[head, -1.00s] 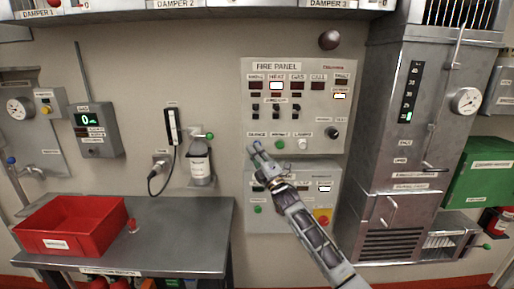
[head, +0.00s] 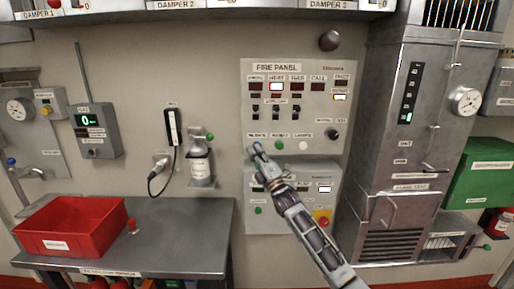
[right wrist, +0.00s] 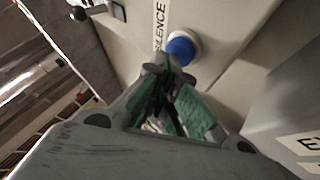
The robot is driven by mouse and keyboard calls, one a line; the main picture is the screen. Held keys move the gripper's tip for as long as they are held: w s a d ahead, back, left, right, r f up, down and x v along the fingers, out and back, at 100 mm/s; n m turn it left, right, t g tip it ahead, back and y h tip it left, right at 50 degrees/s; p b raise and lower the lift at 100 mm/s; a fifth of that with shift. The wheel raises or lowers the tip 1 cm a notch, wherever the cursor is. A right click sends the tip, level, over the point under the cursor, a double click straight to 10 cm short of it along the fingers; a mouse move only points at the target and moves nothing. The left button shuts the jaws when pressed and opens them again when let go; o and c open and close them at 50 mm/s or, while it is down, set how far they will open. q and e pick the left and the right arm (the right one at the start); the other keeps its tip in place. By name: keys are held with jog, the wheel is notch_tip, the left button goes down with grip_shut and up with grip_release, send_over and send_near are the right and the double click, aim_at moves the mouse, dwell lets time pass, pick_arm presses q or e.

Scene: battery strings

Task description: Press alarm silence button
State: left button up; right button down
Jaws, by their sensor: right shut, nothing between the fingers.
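The fire panel (head: 340,118) is a pale box on the wall, with rows of lamps and switches. A label reading silence (head: 257,135) sits at its lower left. In the right wrist view the round blue silence button (right wrist: 182,48) stands out in a pale collar beside its label. My right gripper (head: 254,147) is shut and empty in front of this corner and mostly hides the button in the head view. In the right wrist view its fingertips (right wrist: 168,72) are just below the button. I cannot tell whether they touch it. My left gripper is not in view.
A green button (head: 279,145) and a pale button (head: 303,146) sit just right of my fingertips. A lower box (head: 331,209) with a red-and-yellow button (head: 322,217) is beneath the panel. A grey cabinet (head: 404,130) stands to the right. A bench holds a red bin (head: 95,213) at left.

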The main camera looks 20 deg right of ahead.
jog(key=shift+s+a+p, duration=0.15)
jog(key=shift+s+p, duration=0.15)
jog(key=shift+s, duration=0.4)
jog(key=s+p, duration=0.1)
jog(key=s, duration=0.1)
jog(key=s+a, duration=0.1)
jog(key=s, duration=0.2)
jog(key=shift+a+p, duration=0.2)
jog(key=shift+p, duration=0.2)
dwell(0.3)
dwell(0.6)
